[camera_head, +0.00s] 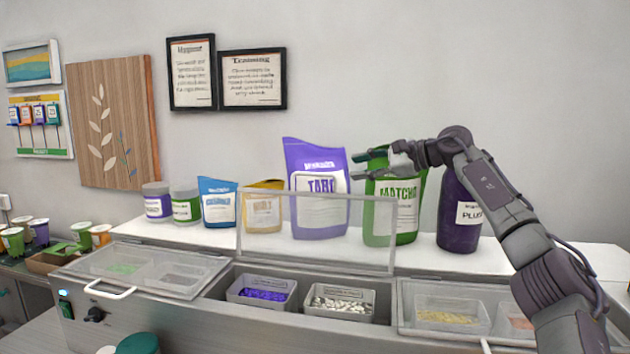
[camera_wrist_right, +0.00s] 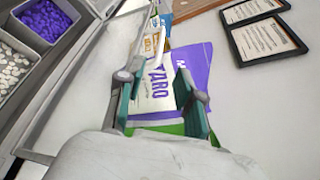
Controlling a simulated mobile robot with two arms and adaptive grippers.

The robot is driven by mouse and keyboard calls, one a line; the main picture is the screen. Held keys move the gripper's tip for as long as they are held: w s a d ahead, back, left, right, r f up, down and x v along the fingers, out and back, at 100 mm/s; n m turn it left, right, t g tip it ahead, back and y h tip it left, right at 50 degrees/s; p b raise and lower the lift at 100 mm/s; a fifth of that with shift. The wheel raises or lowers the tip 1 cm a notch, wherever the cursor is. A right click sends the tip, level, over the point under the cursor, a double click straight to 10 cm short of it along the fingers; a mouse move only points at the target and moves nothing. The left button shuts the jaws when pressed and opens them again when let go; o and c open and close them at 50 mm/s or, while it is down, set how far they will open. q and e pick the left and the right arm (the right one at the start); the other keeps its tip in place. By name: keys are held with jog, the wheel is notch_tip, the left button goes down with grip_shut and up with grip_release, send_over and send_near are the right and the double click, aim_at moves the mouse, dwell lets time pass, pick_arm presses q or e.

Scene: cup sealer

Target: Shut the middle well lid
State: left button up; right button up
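The middle well lid (camera_head: 318,264) is a clear panel with a grey frame. It stands open and upright behind the middle well (camera_head: 298,319), which holds a tub of purple pieces (camera_head: 262,294) and a tub of white pieces (camera_head: 342,304). Both tubs also show in the right wrist view. My right gripper (camera_head: 362,164) is above and behind the lid, by the top of the green matcha pouch (camera_head: 392,221). Its two fingers (camera_wrist_right: 158,82) are apart, with the purple taro pouch (camera_wrist_right: 170,85) showing beyond them. My left gripper is out of view.
The left lid (camera_head: 144,270) and right lid (camera_head: 466,308) lie shut over their wells. Behind the wells, a white ledge (camera_head: 213,232) carries pouches, jars and a dark plum bottle (camera_head: 459,222) near my right arm. Small cups stand at far left.

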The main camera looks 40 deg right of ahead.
aim_at(320, 174)
jog(key=p+x, duration=0.4)
jog(key=x, duration=0.8)
jog(key=shift+a+r+p, duration=0.1)
jog(key=shift+p, duration=0.3)
jog(key=shift+w+a, duration=0.2)
jog(key=shift+w, duration=0.2)
jog(key=shift+f, duration=0.25)
grip_shut()
